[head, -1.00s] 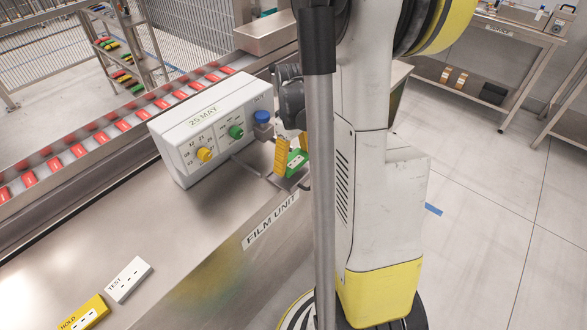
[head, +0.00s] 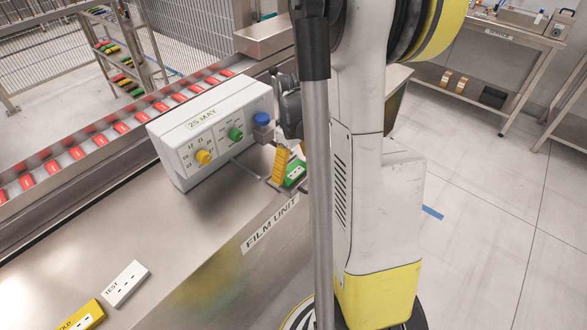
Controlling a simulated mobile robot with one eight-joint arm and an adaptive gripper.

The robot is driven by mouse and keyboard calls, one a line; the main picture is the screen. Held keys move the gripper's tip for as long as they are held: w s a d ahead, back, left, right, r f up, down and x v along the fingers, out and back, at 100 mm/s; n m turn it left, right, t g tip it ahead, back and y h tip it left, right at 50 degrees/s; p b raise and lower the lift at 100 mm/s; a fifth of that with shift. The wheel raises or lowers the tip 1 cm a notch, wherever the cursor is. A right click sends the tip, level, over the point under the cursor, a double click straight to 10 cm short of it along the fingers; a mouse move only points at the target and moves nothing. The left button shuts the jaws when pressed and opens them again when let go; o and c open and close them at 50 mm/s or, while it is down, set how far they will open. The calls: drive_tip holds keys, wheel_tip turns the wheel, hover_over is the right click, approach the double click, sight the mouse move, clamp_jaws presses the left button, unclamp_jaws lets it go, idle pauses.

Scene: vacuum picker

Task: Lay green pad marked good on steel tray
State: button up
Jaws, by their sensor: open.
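The green pad (head: 296,174) shows at the front right end of the bench, just left of my arm's pole. Its word is too small to read. A thin steel tray (head: 272,184) shows at its lower left. The pad appears to be at the tray, but I cannot tell whether it lies flat on it. My gripper (head: 290,166) is open around the pad. One yellow finger is at the pad's left, and the other is mostly hidden by the pole.
A white control box (head: 205,135) with yellow, green and blue knobs stands behind the tray. A white TEST pad (head: 126,284) and a yellow HOLD pad (head: 82,318) lie at front left. A conveyor (head: 108,133) with red pieces runs behind. The bench middle is clear.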

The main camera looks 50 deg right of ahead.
sight(294, 171)
wheel_tip(294, 171, up, 11)
drive_tip(key=p, duration=0.3)
drive_tip(key=s+a+r+t, duration=0.2)
drive_tip(key=a+r, duration=0.1)
drive_tip(key=a, duration=0.5)
drive_tip(key=s+a+r+t, duration=0.1)
drive_tip(key=a+r+t, duration=0.1)
drive_tip(key=a, duration=0.7)
drive_tip(key=s+a+r+t, duration=0.2)
drive_tip(key=a+r+t, duration=0.1)
drive_tip(key=a, duration=0.5)
drive_tip(key=shift+s+a+r+m, duration=0.3)
drive_tip(key=shift+m, duration=0.1)
